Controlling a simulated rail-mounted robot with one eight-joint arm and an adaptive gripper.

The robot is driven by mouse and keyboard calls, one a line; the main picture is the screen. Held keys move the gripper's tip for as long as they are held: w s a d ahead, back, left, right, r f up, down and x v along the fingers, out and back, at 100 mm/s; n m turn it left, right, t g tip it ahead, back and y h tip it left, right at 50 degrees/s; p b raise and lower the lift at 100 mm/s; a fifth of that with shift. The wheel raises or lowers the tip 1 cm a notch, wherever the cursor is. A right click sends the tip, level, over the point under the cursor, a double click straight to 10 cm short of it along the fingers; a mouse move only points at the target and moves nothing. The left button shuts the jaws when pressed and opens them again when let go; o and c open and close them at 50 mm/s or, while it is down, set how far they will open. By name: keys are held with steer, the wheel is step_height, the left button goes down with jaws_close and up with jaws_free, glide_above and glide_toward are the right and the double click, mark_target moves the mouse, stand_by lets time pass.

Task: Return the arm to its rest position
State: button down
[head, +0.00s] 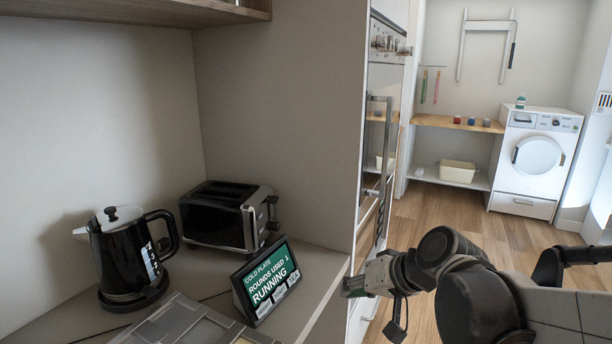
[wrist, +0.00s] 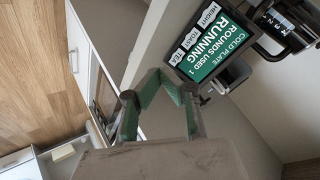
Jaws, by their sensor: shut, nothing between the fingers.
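My gripper (head: 357,286) is at the lower middle of the head view, near the counter's right edge and to the right of the display. It is shut and empty. In the wrist view its green fingers (wrist: 163,82) come together, with nothing between them. My arm runs from it to the lower right of the head view.
A display (head: 266,283) reading "COLD PLATE, ROUNDS USED 1, RUNNING" stands on the counter (head: 312,262). A black toaster (head: 222,216) and a kettle (head: 125,255) stand behind it. A tall oven cabinet (head: 378,130) rises beyond. Open floor (head: 440,215) lies right.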

steer(key=s+d+r+h+p, duration=0.3)
steer(key=s+d+h, duration=0.3)
steer(key=s+d, duration=0.5)
steer(key=shift+s+r+m, duration=0.3)
steer(key=shift+s, duration=1.9)
stand_by(1.4)
